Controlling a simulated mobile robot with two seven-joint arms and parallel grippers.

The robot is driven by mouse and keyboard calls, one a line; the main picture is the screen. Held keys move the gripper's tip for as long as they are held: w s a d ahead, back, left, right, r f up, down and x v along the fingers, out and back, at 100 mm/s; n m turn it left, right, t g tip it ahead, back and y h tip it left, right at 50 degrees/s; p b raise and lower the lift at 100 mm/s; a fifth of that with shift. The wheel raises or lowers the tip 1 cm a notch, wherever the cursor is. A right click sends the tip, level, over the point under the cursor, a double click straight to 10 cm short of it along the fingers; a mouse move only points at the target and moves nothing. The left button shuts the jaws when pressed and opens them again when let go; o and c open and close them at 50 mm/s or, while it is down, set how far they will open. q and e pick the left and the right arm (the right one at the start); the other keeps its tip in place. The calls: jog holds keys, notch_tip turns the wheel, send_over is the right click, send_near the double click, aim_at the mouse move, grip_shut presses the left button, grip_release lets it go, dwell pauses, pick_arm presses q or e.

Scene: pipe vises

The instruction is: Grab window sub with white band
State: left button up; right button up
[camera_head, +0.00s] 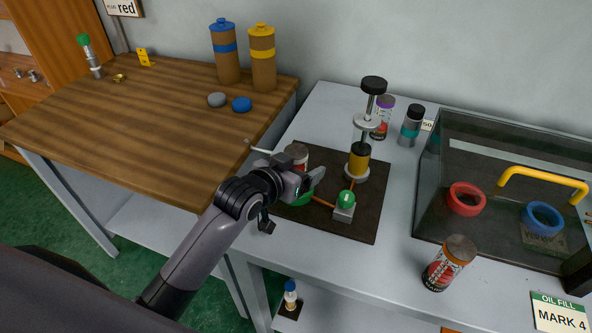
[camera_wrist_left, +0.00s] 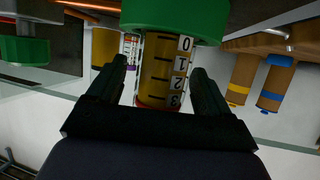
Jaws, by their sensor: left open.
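My left gripper (camera_head: 312,180) is open at the green-based stand on the dark mat, right by an upright cylinder (camera_head: 297,152) with a pale band below its brownish top. The gripper hides much of that cylinder and its green base (camera_head: 302,199). In the left wrist view, which looks upside down, the fingers (camera_wrist_left: 160,88) stand either side of a yellow window with a 0-to-3 scale (camera_wrist_left: 165,70), below a green collar (camera_wrist_left: 175,18). I cannot tell whether they touch it.
A plunger stand with a yellow cylinder (camera_head: 358,160) and a green-domed block (camera_head: 345,204) stand close right on the mat (camera_head: 360,226). Purple-banded (camera_head: 382,118) and teal-banded (camera_head: 410,126) canisters stand behind. A glass case (camera_head: 470,150) fills the right. The wooden table's (camera_head: 130,130) front is clear.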

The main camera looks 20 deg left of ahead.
pick_arm(q)
jog(key=shift+w+d+f, duration=0.1)
jog(key=shift+w, duration=0.1)
jog(key=c, duration=1)
grip_shut()
